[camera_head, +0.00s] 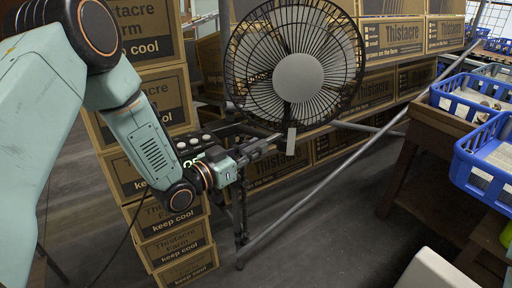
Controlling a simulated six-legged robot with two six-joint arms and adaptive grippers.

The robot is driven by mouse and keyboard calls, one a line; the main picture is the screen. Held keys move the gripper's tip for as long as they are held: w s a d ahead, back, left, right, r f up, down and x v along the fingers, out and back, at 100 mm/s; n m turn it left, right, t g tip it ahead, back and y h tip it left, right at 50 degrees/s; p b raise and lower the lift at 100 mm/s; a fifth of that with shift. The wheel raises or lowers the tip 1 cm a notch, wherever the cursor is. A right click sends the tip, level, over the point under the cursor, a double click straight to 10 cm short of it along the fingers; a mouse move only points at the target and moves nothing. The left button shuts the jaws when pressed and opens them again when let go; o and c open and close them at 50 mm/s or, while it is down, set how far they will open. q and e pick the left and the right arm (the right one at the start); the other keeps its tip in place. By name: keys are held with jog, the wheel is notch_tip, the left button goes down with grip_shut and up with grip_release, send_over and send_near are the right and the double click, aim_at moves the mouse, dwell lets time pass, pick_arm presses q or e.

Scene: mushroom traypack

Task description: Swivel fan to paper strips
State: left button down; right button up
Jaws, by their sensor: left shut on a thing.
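A round fan (298,76) with a dark wire guard and a pale centre stands in the upper middle of the head view, its face turned towards me. My left gripper (268,143) is below the fan's hub at its lower left edge. It is shut on a thin part at the bottom of the fan, which the fingers partly hide. A small pale tag or strip (291,141) hangs just right of the fingertips. I cannot tell whether it is one of the paper strips. My right gripper is not in view.
Stacked Thistacre cardboard boxes (170,225) stand under my left arm and behind the fan. A grey slanting pole (330,180) crosses the middle. Blue crates (470,150) sit on a wooden table (440,125) at right. The floor (330,235) in front is clear.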

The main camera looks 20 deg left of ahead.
pick_arm(q)
jog(key=shift+w+a+m+g+h+p, duration=0.2)
jog(key=shift+w+a+m+g+h, duration=0.15)
jog(key=shift+h, duration=0.2)
jog(key=shift+w+a+m+g+h+p, duration=0.15)
jog(key=shift+a+m+g+h, duration=0.1)
jog(key=shift+a+m+h, duration=0.25)
jog(key=c, duration=1.2)
grip_release()
jog(key=shift+d, duration=0.1)
jog(key=shift+s, duration=0.1)
jog(key=shift+v, duration=5.95)
